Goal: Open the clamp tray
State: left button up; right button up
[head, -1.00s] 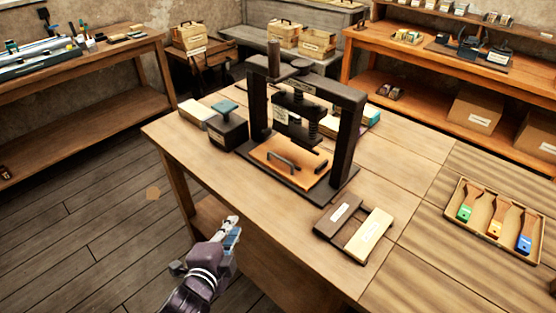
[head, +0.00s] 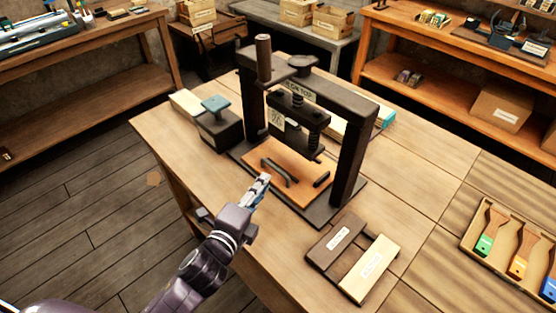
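The handwheel press (head: 357,150) is a dark frame standing on the wooden table. The clamp tray (head: 302,172) is an orange-brown board low inside it, with a dark bar handle (head: 280,171) near its front left edge. A smaller dark piece lies at the tray's right side. My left gripper (head: 262,183) is just in front of the tray, close to the handle on its lower left. Contact with the handle cannot be made out. The fingers look close together, and their gap is too small to judge. My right gripper is not in view.
A dark block with a teal-topped knob (head: 215,104) stands left of the press. A dark and a pale labelled board (head: 354,255) lie in front right. The table's front left edge is clear.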

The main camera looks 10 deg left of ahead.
aim_at(272, 179)
pick_arm(q)
jog(key=shift+w, duration=0.35)
jog(key=x, duration=0.2)
jog(key=shift+w+d+r+p, duration=0.15)
jog(key=shift+w+p, duration=0.25)
jog(key=shift+w, duration=0.05)
jog(key=shift+x, duration=1.15)
jog(key=shift+w+f, duration=0.2)
jog(key=shift+w, duration=0.1)
grip_shut()
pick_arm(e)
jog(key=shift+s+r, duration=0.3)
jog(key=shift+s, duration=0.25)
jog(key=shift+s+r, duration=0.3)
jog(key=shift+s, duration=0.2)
